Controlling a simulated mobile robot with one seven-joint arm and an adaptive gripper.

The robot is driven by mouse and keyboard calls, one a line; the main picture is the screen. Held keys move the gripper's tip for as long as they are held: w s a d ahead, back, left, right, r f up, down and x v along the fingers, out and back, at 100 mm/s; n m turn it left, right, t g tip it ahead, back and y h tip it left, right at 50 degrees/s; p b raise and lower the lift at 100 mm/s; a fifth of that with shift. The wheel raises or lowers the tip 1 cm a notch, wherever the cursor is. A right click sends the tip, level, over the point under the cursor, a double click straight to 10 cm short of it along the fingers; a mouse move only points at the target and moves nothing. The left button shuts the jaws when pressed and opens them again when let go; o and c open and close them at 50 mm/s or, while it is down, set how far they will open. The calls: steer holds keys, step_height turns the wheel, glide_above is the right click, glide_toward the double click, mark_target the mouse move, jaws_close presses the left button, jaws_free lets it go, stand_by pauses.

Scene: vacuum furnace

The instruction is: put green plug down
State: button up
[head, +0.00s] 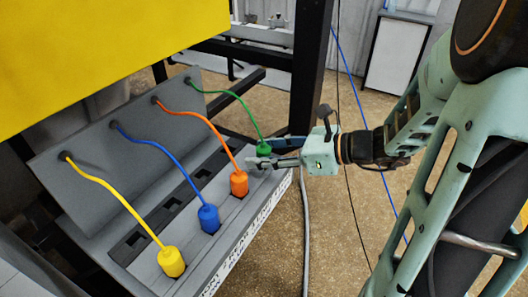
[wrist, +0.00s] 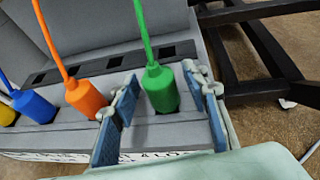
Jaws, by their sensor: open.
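The green plug (wrist: 160,90) stands upright on the grey panel at its right end, with its green cable running up and back. In the head view the green plug (head: 263,148) is partly hidden by my gripper (head: 268,152). In the wrist view my gripper (wrist: 166,112) is open, with one blue-padded finger on each side of the plug. Small gaps show between the plug and both fingers. A dark slot edge shows around the plug's base, but I cannot tell how deep it sits.
An orange plug (head: 239,183), a blue plug (head: 208,218) and a yellow plug (head: 171,262) stand in a row on the grey panel (head: 200,249). The orange one is close to my left finger in the wrist view. A black frame post (head: 310,70) rises behind.

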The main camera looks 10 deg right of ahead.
steer(key=shift+r, duration=0.1)
steer(key=shift+r+p, duration=0.3)
steer(key=shift+r, duration=0.05)
steer(key=p+v, duration=0.1)
steer(key=v, duration=1.1)
steer(key=shift+f+p, duration=0.15)
steer(key=shift+p, duration=0.25)
